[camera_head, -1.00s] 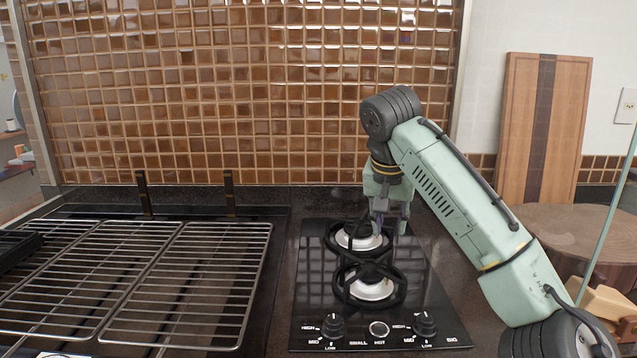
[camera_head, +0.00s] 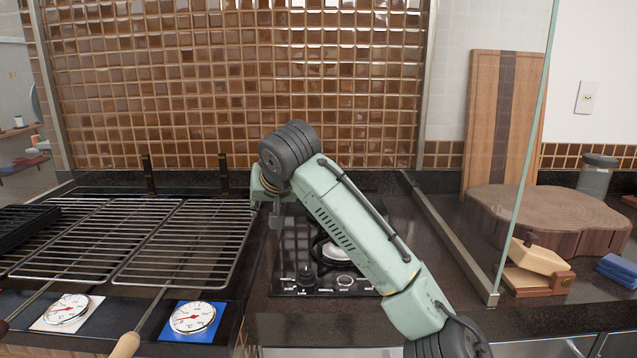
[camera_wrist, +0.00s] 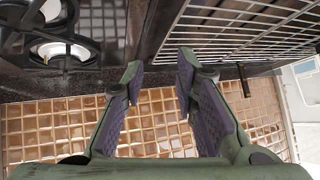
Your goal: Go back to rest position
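My gripper (camera_head: 275,208) shows small in the head view, partly behind my own arm. It hangs in the air near the right edge of the grill grates (camera_head: 190,235) and the left side of the black two-burner stove (camera_head: 318,270). In the wrist view my gripper (camera_wrist: 158,66) has its two purple-padded fingers apart with nothing between them. That view also shows the stove burner (camera_wrist: 62,50) at the upper left and the grill grate (camera_wrist: 235,45) at the upper right. My arm hides much of the stove in the head view.
The brown tiled wall (camera_head: 230,90) stands behind the counter. Two thermometers (camera_head: 193,317) lie in front of the grates. A glass panel edge (camera_head: 525,150) rises right of the stove. Beyond it are a round wooden block (camera_head: 545,212) and an upright cutting board (camera_head: 500,120).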

